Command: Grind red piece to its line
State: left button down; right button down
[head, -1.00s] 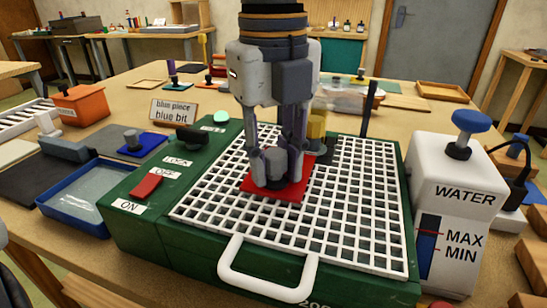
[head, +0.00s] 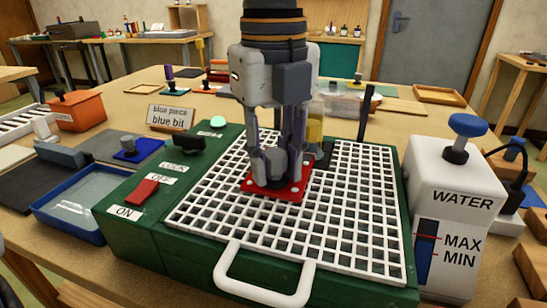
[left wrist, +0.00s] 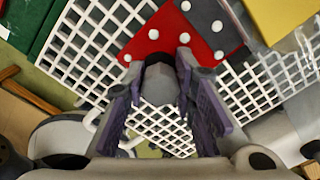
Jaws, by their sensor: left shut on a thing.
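The red piece (head: 294,190) lies flat on or just above the white grid (head: 350,215) of the green grinder (head: 130,235). Small white dots show on its face, and also in the left wrist view (left wrist: 160,36). My left gripper (head: 275,170) points down and is shut on the grey knob (left wrist: 161,80) on top of the piece. The piece is close in front of a dark block (head: 322,155) with an amber part above it. Its line cannot be made out. My right gripper is not in view.
A red switch (head: 144,191) sits by the ON and OFF labels. A white water tank (head: 455,185) stands at the right. A white handle (head: 265,285) sticks out in front. A blue tray (head: 72,212) and a blue piece (head: 137,150) are at the left.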

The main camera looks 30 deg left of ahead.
aim_at(298, 184)
pick_arm(q)
jog(key=shift+d, duration=0.15)
jog(key=shift+w+d, duration=0.2)
jog(key=shift+d, duration=0.4)
jog(key=shift+w+d, duration=0.15)
jog(key=shift+d, duration=0.45)
jog(key=shift+d, duration=0.15)
jog(key=shift+w+d, duration=0.2)
jog(key=shift+d, duration=0.4)
jog(key=shift+w+d, duration=0.2)
jog(key=shift+d, duration=0.4)
jog(key=shift+a, duration=0.15)
jog(key=shift+s+a, duration=0.25)
jog(key=shift+a, duration=0.4)
jog(key=shift+s+a, duration=0.2)
jog(key=shift+a, duration=0.4)
jog(key=shift+s+a, duration=0.2)
jog(key=shift+a, duration=1.2)
